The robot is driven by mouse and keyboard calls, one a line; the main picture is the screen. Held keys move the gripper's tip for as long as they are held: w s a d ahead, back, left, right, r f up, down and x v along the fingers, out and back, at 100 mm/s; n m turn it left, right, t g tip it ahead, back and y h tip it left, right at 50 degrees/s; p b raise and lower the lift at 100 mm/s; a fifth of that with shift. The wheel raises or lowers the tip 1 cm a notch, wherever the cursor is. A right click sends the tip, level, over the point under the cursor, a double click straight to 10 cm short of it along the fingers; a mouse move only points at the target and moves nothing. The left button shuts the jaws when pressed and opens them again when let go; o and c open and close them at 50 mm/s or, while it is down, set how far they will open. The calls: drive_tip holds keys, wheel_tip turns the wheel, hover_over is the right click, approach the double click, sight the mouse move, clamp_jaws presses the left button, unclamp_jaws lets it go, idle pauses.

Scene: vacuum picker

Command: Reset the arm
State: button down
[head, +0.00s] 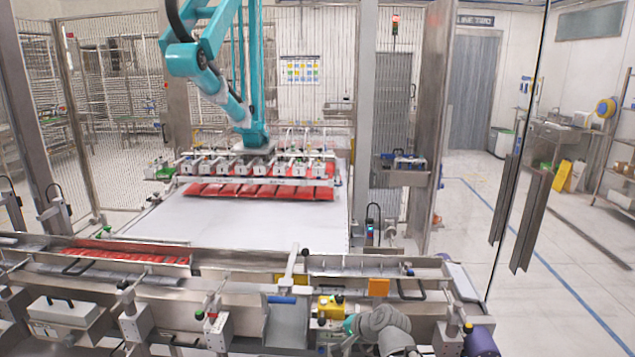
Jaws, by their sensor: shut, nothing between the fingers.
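Grey rounded parts of what looks like my own arm show low in the head view, right of centre, with a teal ring on one side. They lie in front of the near edge of the conveyor machine (225,256). I cannot make out my gripper or its fingers in this view.
The teal picker arm (192,57) stands behind, its wide suction head (255,168) over a row of red packs (262,192) on the white belt (255,222). More red packs (120,256) lie in the left channel. Glass doors and open floor (500,270) are at right.

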drive_tip(key=s+d+f+n+g+h, duration=0.6)
drive_tip(key=s+d+n+g+h, duration=0.1)
drive_tip(key=s+d, duration=0.4)
drive_tip(key=shift+s+d+f+n, duration=0.3)
drive_tip(key=shift+d+n, duration=0.05)
drive_tip(key=shift+n, duration=0.05)
